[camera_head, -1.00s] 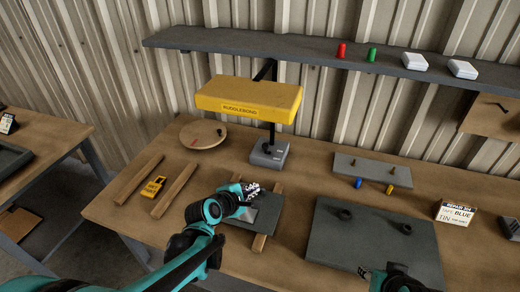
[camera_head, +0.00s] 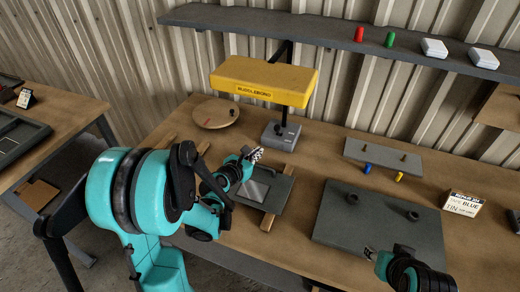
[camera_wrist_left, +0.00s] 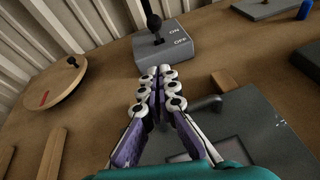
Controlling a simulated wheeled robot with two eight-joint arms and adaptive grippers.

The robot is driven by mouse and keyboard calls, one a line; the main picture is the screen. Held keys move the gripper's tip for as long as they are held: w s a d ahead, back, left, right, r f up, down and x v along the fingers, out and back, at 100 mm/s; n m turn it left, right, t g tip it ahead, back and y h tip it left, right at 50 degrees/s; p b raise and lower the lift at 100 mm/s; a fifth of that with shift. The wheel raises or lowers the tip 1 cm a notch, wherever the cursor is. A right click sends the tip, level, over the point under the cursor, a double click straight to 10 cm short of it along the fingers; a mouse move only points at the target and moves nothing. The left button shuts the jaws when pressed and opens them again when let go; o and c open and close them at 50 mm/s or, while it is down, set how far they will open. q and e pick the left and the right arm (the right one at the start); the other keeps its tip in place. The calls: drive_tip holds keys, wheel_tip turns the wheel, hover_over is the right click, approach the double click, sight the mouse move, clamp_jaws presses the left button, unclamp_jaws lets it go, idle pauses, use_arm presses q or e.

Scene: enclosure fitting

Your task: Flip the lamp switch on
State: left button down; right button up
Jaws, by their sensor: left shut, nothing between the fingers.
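The lamp has a yellow shade (camera_head: 265,83) on a dark post and a grey base (camera_head: 281,137) on the workbench. In the left wrist view the base (camera_wrist_left: 178,52) carries ON and OFF labels, ON farther away. My left gripper (camera_head: 254,155) is shut and empty, just in front of the base and slightly left. In the left wrist view its fingertips (camera_wrist_left: 160,73) point at the base, apart from the lever. My right gripper (camera_head: 371,255) is at the bench's front, its jaws unclear.
A grey panel (camera_head: 268,190) lies on wooden strips below my left gripper. A round wooden disc (camera_head: 214,112) is left of the base. A larger grey plate (camera_head: 370,231) lies to the right. A shelf (camera_head: 260,24) runs above the lamp.

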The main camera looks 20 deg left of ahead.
sight(278, 131)
use_arm(q)
drive_tip(key=b+x, duration=0.2)
drive_tip(key=x, duration=0.5)
drive_tip(key=shift+w+d+f, duration=0.1)
drive_tip(key=shift+w+f, duration=0.15)
drive_tip(key=shift+w, duration=0.05)
drive_tip(key=w, duration=0.1)
drive_tip(key=w+r, duration=0.2)
drive_tip(key=w, duration=0.1)
drive_tip(key=shift+d+b, duration=0.3)
drive_tip(key=shift+d, duration=0.1)
drive_tip(key=shift+a, duration=0.1)
